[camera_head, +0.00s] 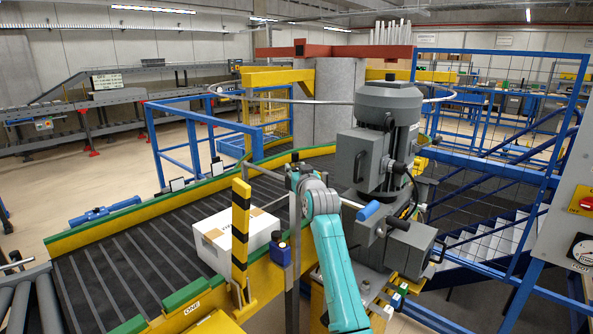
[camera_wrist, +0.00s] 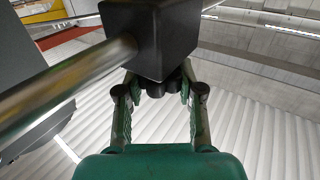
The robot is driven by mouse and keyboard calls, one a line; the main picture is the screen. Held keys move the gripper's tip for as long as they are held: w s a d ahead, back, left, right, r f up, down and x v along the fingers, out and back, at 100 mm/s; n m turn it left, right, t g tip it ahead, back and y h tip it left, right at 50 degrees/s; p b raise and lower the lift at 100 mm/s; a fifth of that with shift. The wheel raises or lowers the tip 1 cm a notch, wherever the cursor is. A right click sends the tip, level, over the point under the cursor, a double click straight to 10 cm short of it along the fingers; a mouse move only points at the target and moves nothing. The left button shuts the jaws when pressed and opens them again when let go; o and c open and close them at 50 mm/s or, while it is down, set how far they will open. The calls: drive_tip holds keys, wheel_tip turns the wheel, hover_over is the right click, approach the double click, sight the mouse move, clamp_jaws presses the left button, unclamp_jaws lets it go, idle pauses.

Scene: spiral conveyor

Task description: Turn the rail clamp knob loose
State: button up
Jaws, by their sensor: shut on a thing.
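In the wrist view the rail clamp is a black block (camera_wrist: 150,38) on a shiny metal rod (camera_wrist: 65,80). Its dark lobed knob (camera_wrist: 156,89) sticks out from the block toward my gripper (camera_wrist: 158,84). The two fingers are shut on the knob from left and right. In the head view my gripper (camera_head: 297,174) is small, at the top end of my teal arm, beside an upright metal post near the conveyor's edge.
The slatted conveyor (camera_head: 130,258) bears a white carton (camera_head: 213,256) left of my arm. A yellow-black striped post (camera_head: 240,235) and a blue sensor box (camera_head: 281,254) stand close by. A large grey motor (camera_head: 390,105) and a blue-ended handle (camera_head: 368,211) are close on the right.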

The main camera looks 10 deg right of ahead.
drive_tip(key=shift+d+n+y, duration=0.1)
drive_tip(key=shift+n+y, duration=0.3)
drive_tip(key=shift+y, duration=0.2)
drive_tip(key=shift+n+y, duration=0.6)
drive_tip(key=shift+y, duration=0.4)
drive_tip(key=shift+n+g+y, duration=0.4)
drive_tip(key=shift+n+y, duration=0.1)
drive_tip(key=shift+y, duration=0.2)
drive_tip(key=o, duration=1.2)
drive_tip(key=shift+c, duration=0.2)
drive_tip(key=shift+s, duration=0.1)
drive_tip(key=v, duration=1.1)
drive_tip(key=shift+s, duration=0.4)
drive_tip(key=shift+d, duration=0.1)
